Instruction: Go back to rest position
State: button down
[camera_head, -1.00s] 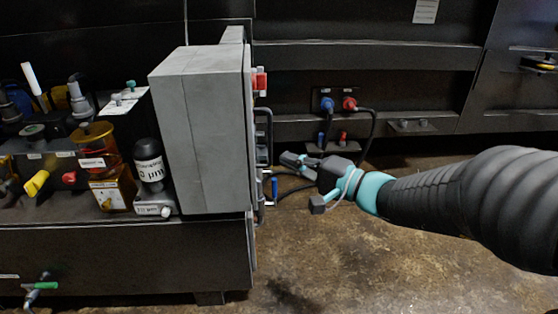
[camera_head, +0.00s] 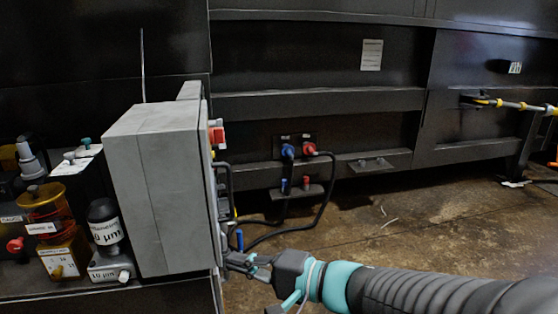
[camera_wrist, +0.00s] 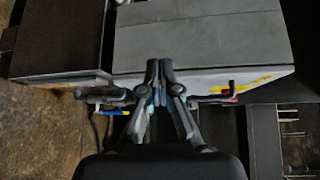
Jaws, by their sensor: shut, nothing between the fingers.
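My gripper (camera_head: 254,266) is at the lower middle of the head view, at the end of my dark sleeved arm with its teal ring. It points left toward the lower right edge of a grey control box (camera_head: 163,190). In the wrist view my gripper's fingers (camera_wrist: 158,68) are together and hold nothing. The grey box (camera_wrist: 200,40) fills the top of that view, just beyond the fingertips. I cannot tell whether the fingers touch the box.
Blue (camera_head: 287,151) and red (camera_head: 308,149) hose couplings with black hoses sit on the dark compactor wall behind my gripper. A bench with an amber filter bowl (camera_head: 44,208) and a black filter (camera_head: 104,224) stands at the left.

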jog(key=s+d+f+n+g+h+p, duration=0.3)
jog(key=s+d+f+n+g+h, duration=0.15)
jog(key=s+d+f+h, duration=0.35)
jog(key=s+d+r+t+h+p, duration=0.1)
jog(key=d+r+t+h+p, duration=0.3)
jog(key=d+r, duration=0.9)
jog(key=d+n+h+p, duration=0.1)
jog(key=d+h+p, duration=0.2)
jog(key=shift+d+r+h+p, duration=0.15)
jog(key=shift+r+h+p, duration=0.15)
jog(key=shift+p, duration=0.05)
